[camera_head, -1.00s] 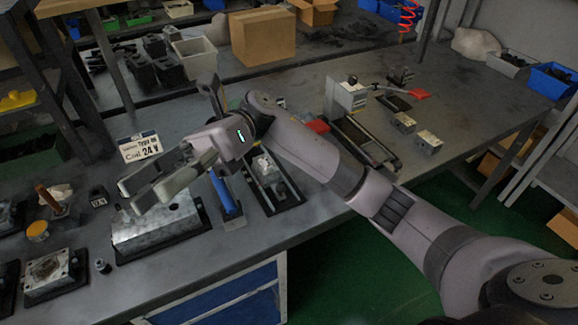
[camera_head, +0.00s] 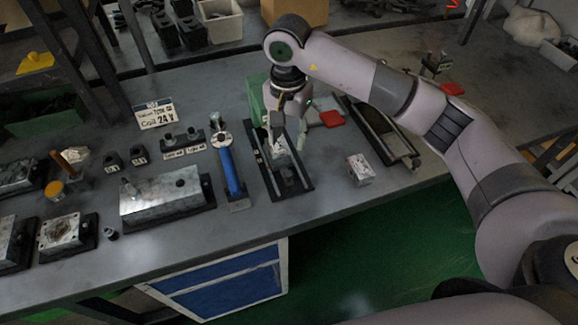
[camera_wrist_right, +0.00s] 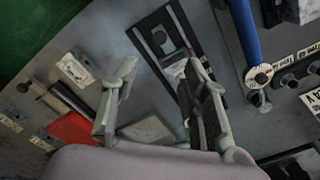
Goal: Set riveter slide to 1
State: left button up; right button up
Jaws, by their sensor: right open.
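The slide unit, a black rail frame (camera_head: 290,184) with a light metal block (camera_head: 281,158) on it, lies on the bench; I take it for the riveter slide. It also shows ahead of the fingers in the right wrist view (camera_wrist_right: 163,38). My right gripper (camera_head: 290,138) points down over the far part of this rail, hiding some of it. In the wrist view its fingers (camera_wrist_right: 164,70) are spread, with nothing clearly held. The light block appears near the right finger; whether they touch cannot be told. No setting mark is readable. My left gripper is not in view.
A metal box on a black base (camera_head: 160,194) lies further left. Right of the rail are a red part (camera_head: 331,118), a small metal block (camera_head: 360,169) and another black rail (camera_head: 385,135).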

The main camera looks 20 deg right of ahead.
aim_at(288, 173)
notch_tip(288, 173, down, 12)
jog(key=shift+r+p, duration=0.1)
jog(key=shift+p, duration=1.1)
jog(key=shift+f, duration=0.8)
jog(key=shift+c, duration=0.2)
grip_shut()
